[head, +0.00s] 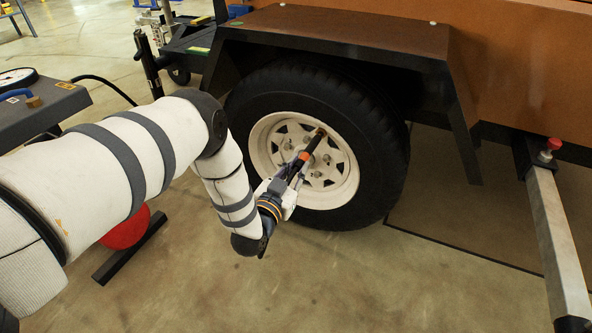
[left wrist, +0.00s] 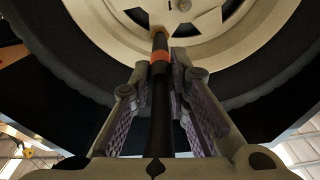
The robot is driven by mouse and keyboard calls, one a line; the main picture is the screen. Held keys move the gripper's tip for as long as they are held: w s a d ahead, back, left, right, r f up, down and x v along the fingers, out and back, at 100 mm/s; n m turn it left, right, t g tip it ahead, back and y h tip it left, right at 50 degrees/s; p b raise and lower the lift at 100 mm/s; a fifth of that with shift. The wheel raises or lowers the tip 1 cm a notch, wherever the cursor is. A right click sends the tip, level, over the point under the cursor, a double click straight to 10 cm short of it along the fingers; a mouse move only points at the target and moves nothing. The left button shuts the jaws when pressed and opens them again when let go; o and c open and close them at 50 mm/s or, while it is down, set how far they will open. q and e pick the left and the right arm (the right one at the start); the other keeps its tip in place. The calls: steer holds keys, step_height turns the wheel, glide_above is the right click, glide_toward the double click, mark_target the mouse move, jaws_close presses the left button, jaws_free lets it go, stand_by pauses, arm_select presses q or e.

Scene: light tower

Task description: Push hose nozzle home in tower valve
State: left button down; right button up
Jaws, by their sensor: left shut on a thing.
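My left gripper (head: 297,168) is shut on the hose nozzle (head: 314,141), a slim black rod with an orange band and a brass-coloured tip. The nozzle points up and away, in front of the white wheel rim (head: 272,163). In the left wrist view the nozzle (left wrist: 160,85) runs up between both fingers (left wrist: 160,95), with its tip over the pale rim (left wrist: 255,38). A small stem-like part (left wrist: 183,5) shows at the top edge, right of the tip. I cannot tell whether it is the valve, or whether the tip touches anything. My right gripper is not in view.
The black tire (head: 385,150) sits under a dark fender (head: 330,28) on the orange-brown tower body (head: 520,60). An outrigger leg (head: 555,235) with a red knob stands at right. A grey table (head: 60,100) and a red round thing (head: 127,228) are at left. The floor below the wheel is clear.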

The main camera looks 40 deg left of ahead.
arm_select(q)
steer(key=shift+b+x, duration=0.3)
steer(key=shift+x, duration=0.7)
steer(key=c, duration=1.4)
jaws_free()
steer(key=shift+c, duration=0.2)
steer(key=shift+s, duration=0.1)
